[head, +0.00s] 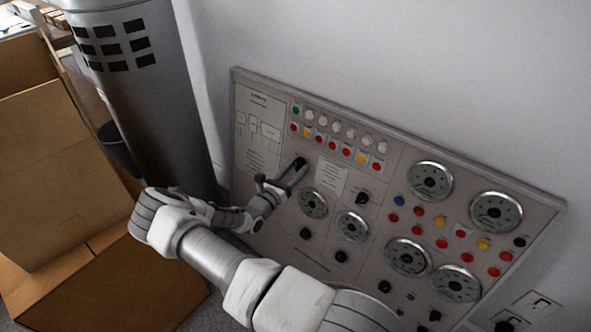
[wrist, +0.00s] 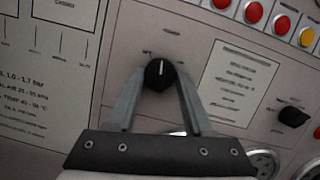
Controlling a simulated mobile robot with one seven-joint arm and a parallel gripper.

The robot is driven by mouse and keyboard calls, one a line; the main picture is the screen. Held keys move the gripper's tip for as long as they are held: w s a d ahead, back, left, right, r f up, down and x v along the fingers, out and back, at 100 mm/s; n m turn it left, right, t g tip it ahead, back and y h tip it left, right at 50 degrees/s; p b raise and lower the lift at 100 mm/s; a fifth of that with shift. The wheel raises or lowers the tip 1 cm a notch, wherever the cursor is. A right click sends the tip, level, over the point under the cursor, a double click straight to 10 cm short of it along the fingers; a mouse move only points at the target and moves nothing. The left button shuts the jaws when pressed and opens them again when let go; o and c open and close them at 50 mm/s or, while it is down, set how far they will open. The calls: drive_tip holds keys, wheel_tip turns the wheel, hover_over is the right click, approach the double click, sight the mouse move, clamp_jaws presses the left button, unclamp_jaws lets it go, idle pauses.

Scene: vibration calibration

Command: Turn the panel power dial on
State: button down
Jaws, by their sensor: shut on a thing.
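The power dial (wrist: 160,75) is a round black knob on the grey control panel (head: 236,130). In the wrist view its white pointer line stands about straight up in the picture. Small labels sit near it, too blurred to read surely. My gripper (wrist: 159,80) has one grey finger on each side of the knob and is shut on it.
Red, yellow and white buttons (head: 336,127) line the panel above my gripper. Round gauges (head: 314,203) and other black knobs (head: 362,198) sit below and right. A grey cylinder (head: 150,100) and cardboard boxes (head: 50,170) stand at the left, close to my arm.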

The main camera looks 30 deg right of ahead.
drive_tip(key=m+g, duration=0.1)
drive_tip(key=m, duration=0.3)
drive_tip(key=m+g+b, duration=0.1)
drive_tip(key=m+g, duration=0.1)
drive_tip(key=m, duration=0.3)
drive_tip(key=m+g, duration=0.1)
drive_tip(key=m, duration=0.3)
drive_tip(key=shift+w+a+m+b, duration=0.15)
drive_tip(key=shift+w+m+b, duration=0.15)
drive_tip(key=shift+w, duration=0.05)
drive_tip(key=shift+c, duration=1.5)
unclamp_jaws()
drive_tip(key=shift+r, duration=0.1)
drive_tip(key=shift+a, duration=0.1)
drive_tip(key=s+a+p, duration=0.2)
drive_tip(key=a+p, duration=0.1)
drive_tip(key=a, duration=1.4)
drive_tip(key=shift+s, duration=0.2)
drive_tip(key=shift+r+g, duration=0.15)
drive_tip(key=shift+g, duration=0.25)
